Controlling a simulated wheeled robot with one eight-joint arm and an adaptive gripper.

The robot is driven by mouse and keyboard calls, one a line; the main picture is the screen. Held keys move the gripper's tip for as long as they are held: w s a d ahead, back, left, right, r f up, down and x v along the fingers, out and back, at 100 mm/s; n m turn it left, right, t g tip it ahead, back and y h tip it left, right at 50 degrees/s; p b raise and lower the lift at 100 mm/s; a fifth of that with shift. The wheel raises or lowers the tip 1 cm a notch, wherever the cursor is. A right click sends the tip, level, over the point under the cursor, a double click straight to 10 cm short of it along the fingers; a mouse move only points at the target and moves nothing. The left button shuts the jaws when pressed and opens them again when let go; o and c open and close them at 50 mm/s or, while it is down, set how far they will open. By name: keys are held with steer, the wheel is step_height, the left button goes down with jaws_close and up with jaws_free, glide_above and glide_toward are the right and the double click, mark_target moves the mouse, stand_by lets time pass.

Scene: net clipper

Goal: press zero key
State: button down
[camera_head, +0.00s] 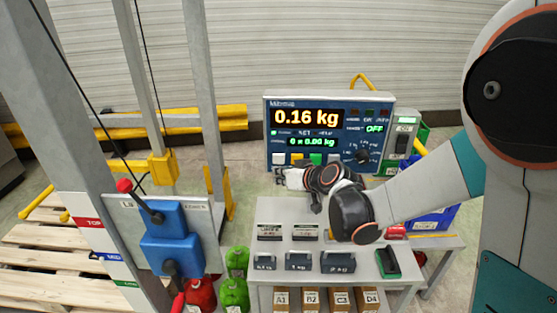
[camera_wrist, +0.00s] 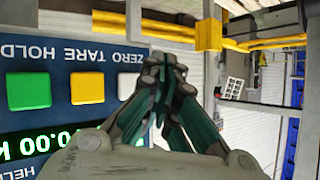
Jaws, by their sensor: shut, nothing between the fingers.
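The scale indicator (camera_head: 335,100) is a blue panel reading 0.16 kg, with a row of keys under its displays. The white zero key (camera_head: 279,158) is at the left end of that row. In the wrist view the panel is upside down, and the white key (camera_wrist: 125,86) is beside the label ZERO, nearest my fingers. My gripper (camera_head: 285,178) is just below the key row in the head view. It is shut and empty in the wrist view (camera_wrist: 167,68), with its fingertips just right of the white key. I cannot tell whether they touch the panel.
A yellow key (camera_wrist: 87,88) and a green key (camera_wrist: 28,90) sit beside the zero key. Below my arm, a grey table (camera_head: 262,246) holds several dark weights. A blue lever box (camera_head: 170,238) and metal posts stand to the left.

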steer(key=shift+w, duration=1.25)
stand_by(0.6)
steer(key=shift+w+d+b, duration=0.1)
steer(key=shift+w+b, duration=0.2)
steer(key=shift+w, duration=0.1)
steer(key=shift+w, duration=0.4)
stand_by(0.6)
steer(key=shift+s, duration=0.85)
steer(key=shift+b, duration=0.3)
steer(key=s, duration=0.5)
